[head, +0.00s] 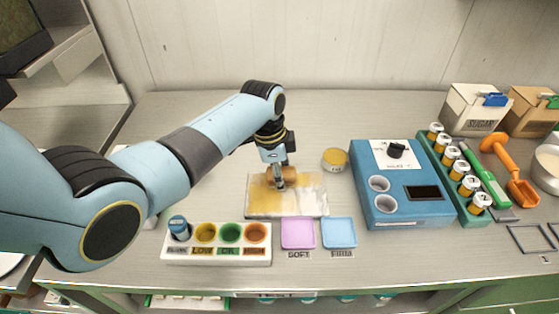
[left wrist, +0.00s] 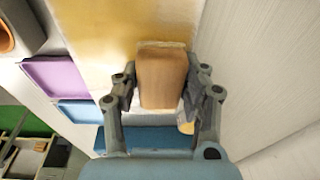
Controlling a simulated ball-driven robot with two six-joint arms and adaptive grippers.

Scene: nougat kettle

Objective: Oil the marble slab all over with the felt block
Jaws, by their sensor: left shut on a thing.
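The marble slab (head: 308,204) lies flat on the bench in the middle of the head view. Its left part is golden yellow, while its right and front right parts are whitish. In the left wrist view the slab (left wrist: 115,25) is mostly golden, with a pale area near the gripper. My left gripper (head: 278,178) is over the slab, shut on the tan felt block (left wrist: 162,78). The block is at the slab's surface; contact underneath is hidden. My right gripper is not in view.
A round tin with yellow contents (head: 335,160) stands just behind the slab's right end. A blue machine (head: 405,207) stands to the right. A white rack of coloured cups (head: 216,255), a pink tray (head: 298,232) and a blue tray (head: 339,232) lie in front.

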